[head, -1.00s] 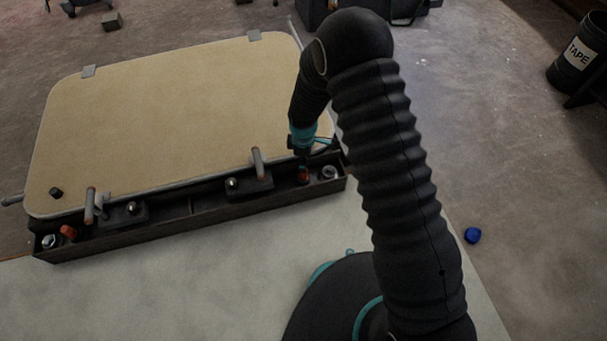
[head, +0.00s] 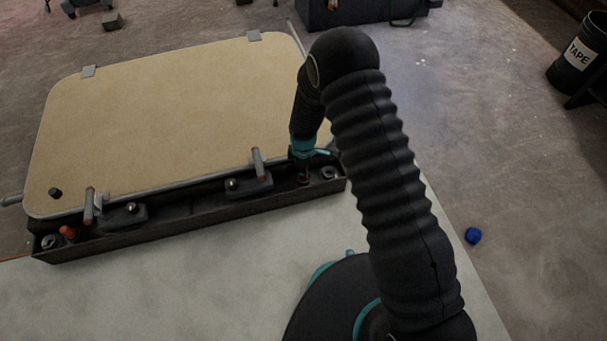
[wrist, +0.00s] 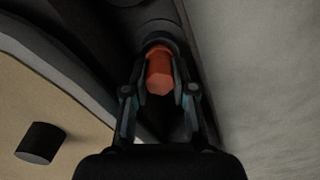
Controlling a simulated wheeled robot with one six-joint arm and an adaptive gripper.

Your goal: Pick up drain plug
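An orange-red drain plug (wrist: 160,72) stands in the dark trough in the wrist view, its faceted end towards the camera. My gripper (wrist: 160,70) has one finger on each side of it, very close. I cannot tell whether the fingers touch it. In the head view my gripper (head: 303,170) is low over the right end of the trough (head: 200,215) and mostly hides this plug. A second orange-red plug (head: 68,233) is at the trough's left end.
A tan panel (head: 180,120) with grey latches lies behind the trough, with a small black cylinder (head: 56,193) on it. A pale surface (head: 180,290) in front is clear. A blue object (head: 473,236) lies on the floor at right.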

